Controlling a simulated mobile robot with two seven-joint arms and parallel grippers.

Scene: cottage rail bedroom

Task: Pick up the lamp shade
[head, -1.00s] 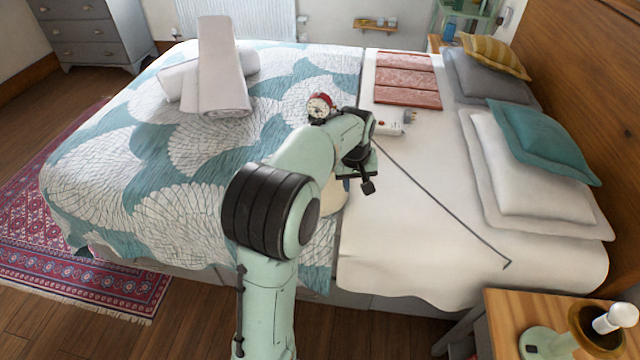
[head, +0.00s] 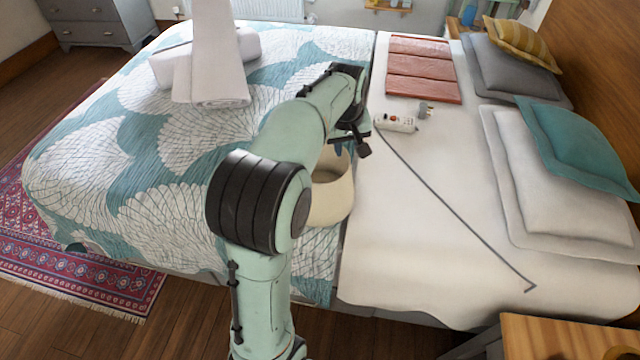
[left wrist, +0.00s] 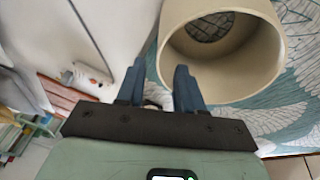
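The lamp shade (head: 333,192) is a cream, hollow round shade on the bed near the edge of the patterned quilt, partly hidden behind my left arm in the head view. In the left wrist view the shade (left wrist: 177,62) shows its open end at the upper right. My left gripper (head: 343,148) is above the shade in the head view, its fingers partly hidden. In the left wrist view the left gripper (left wrist: 158,78) has its two blue fingers apart with nothing between them; the right-hand finger is close to the shade's rim. I cannot tell whether they touch. My right gripper is not in view.
A white power strip (head: 395,123) with a dark cable (head: 460,215) lies on the cream sheet. A wooden bedside table (head: 560,338) stands at lower right.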

